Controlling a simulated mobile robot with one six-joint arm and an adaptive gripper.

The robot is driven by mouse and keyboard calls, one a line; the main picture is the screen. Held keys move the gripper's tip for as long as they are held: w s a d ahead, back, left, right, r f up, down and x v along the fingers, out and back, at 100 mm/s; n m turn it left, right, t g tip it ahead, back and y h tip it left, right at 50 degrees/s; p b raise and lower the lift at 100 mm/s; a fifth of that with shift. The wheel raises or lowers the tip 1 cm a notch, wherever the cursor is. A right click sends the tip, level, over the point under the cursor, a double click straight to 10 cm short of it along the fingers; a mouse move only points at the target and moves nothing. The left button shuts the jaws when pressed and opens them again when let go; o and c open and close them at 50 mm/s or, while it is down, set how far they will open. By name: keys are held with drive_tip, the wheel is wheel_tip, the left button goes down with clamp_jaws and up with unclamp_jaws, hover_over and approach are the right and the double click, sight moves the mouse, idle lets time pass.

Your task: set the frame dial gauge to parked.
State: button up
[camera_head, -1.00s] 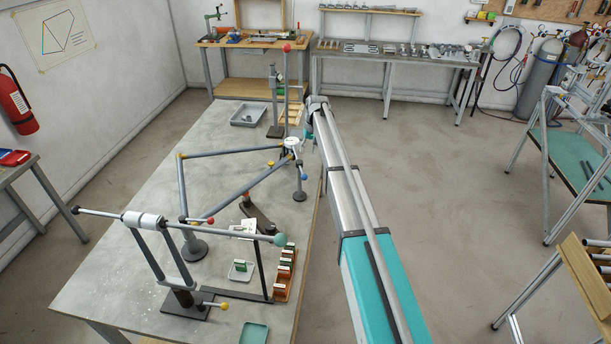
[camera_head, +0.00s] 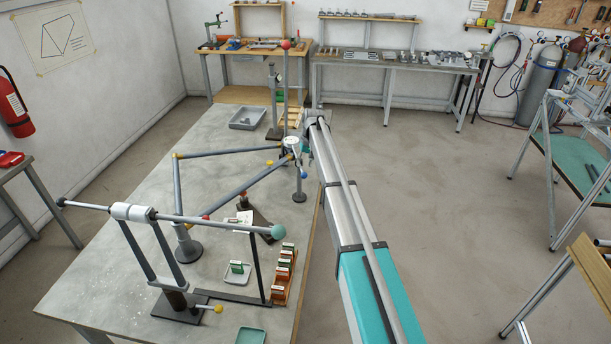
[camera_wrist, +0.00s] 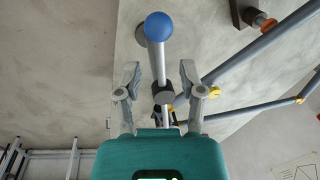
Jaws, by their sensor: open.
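A white round dial (camera_head: 291,143), which looks like the frame dial gauge, sits at the right corner of the tubular frame (camera_head: 240,181). A post with a blue ball (camera_head: 304,175) hangs out at its front right; the blue ball (camera_wrist: 159,27) also shows in the wrist view. My gripper (camera_wrist: 160,72) is open, its two fingers on either side of the grey rod and dark collar (camera_wrist: 163,94), with no clear contact. In the head view the gripper is mostly hidden by the arm's end beside the dial. The dial's reading is too small to tell.
A bracket with a long bar and green ball (camera_head: 278,231) stands at the table's front. An orange rack (camera_head: 284,273) and a tall post with a red ball (camera_head: 286,44) are near the table's right side. Clear floor (camera_head: 430,200) lies right of my arm.

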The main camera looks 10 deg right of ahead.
drive_tip(key=shift+a+f+b, duration=0.2)
drive_tip(key=shift+f+b, duration=0.6)
drive_tip(key=shift+f, duration=0.2)
drive_tip(key=shift+a+f+b, duration=0.15)
drive_tip(key=shift+f+b, duration=0.65)
drive_tip(key=shift+f, duration=0.15)
drive_tip(key=shift+c, duration=0.2)
clamp_jaws()
drive_tip(key=shift+d, duration=0.2)
